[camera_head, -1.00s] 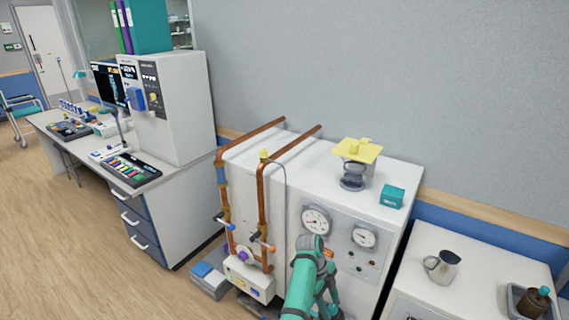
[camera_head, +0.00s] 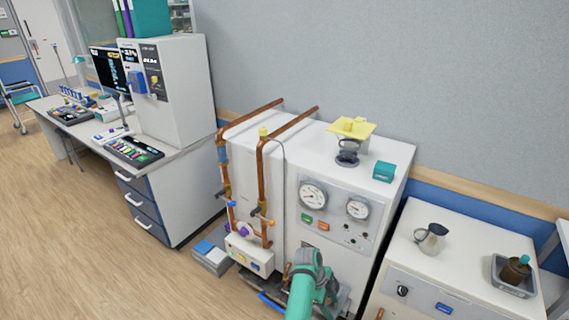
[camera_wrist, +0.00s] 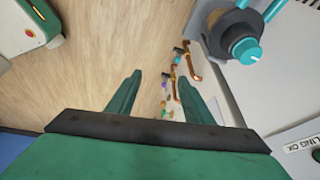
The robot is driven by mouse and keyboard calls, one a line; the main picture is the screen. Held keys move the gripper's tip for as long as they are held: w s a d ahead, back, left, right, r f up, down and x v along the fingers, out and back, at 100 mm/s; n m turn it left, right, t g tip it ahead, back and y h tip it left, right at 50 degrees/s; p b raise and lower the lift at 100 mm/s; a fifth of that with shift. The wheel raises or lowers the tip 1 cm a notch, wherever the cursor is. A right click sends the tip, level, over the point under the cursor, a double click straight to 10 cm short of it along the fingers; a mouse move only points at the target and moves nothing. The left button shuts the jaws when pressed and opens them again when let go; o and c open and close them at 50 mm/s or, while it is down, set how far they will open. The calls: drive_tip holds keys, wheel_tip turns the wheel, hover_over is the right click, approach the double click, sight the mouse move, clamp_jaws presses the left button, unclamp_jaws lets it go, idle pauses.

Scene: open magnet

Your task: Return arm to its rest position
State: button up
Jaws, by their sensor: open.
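My green arm shows at the bottom middle of the head view, in front of the white cabinet (camera_head: 345,185) with gauges. Its gripper end is not clear there. In the wrist view my gripper (camera_wrist: 160,85) has its two green fingers spread apart with nothing between them. Beyond the fingers lie the wooden floor and, further off, copper pipes (camera_wrist: 190,65) with small coloured fittings. A grey part with a teal knob (camera_wrist: 245,50) is at the upper right of the wrist view.
The cabinet bears a yellow-topped stand (camera_head: 350,130) and a teal box (camera_head: 384,171). A low white cabinet (camera_head: 450,270) at the right holds a jug (camera_head: 431,239) and a tray (camera_head: 510,285) with a dark bottle. A desk (camera_head: 125,175) stands left. Floor at lower left is clear.

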drive_tip(key=s+d+f+n+t+h, duration=0.15)
drive_tip(key=s+f+n+t, duration=0.25)
drive_tip(key=s+f+n, duration=0.55)
drive_tip(key=s+a+f+n+t+y, duration=0.1)
drive_tip(key=s+a+n+t, duration=0.1)
drive_tip(key=s, duration=0.5)
drive_tip(key=s+a+f+n+t+y, duration=0.1)
drive_tip(key=s+a+n+t, duration=0.15)
drive_tip(key=s, duration=0.45)
drive_tip(key=s+a+r+n+t+y, duration=0.1)
drive_tip(key=s+a+r+n+t, duration=0.1)
drive_tip(key=s+a+r+n, duration=0.3)
drive_tip(key=s+a+r+t+y, duration=0.1)
drive_tip(key=s+a+r+t, duration=0.15)
drive_tip(key=s+r, duration=0.5)
drive_tip(key=s+a+r+n+t+y, duration=0.1)
drive_tip(key=s+a+r, duration=0.2)
drive_tip(key=r, duration=0.7)
drive_tip(key=s+a+r+n+t, duration=0.2)
drive_tip(key=s+r, duration=0.4)
drive_tip(key=r, duration=0.3)
drive_tip(key=shift+s+a+r+n+y, duration=0.2)
drive_tip(key=shift+a+r+n+y, duration=0.15)
drive_tip(key=shift+a, duration=0.25)
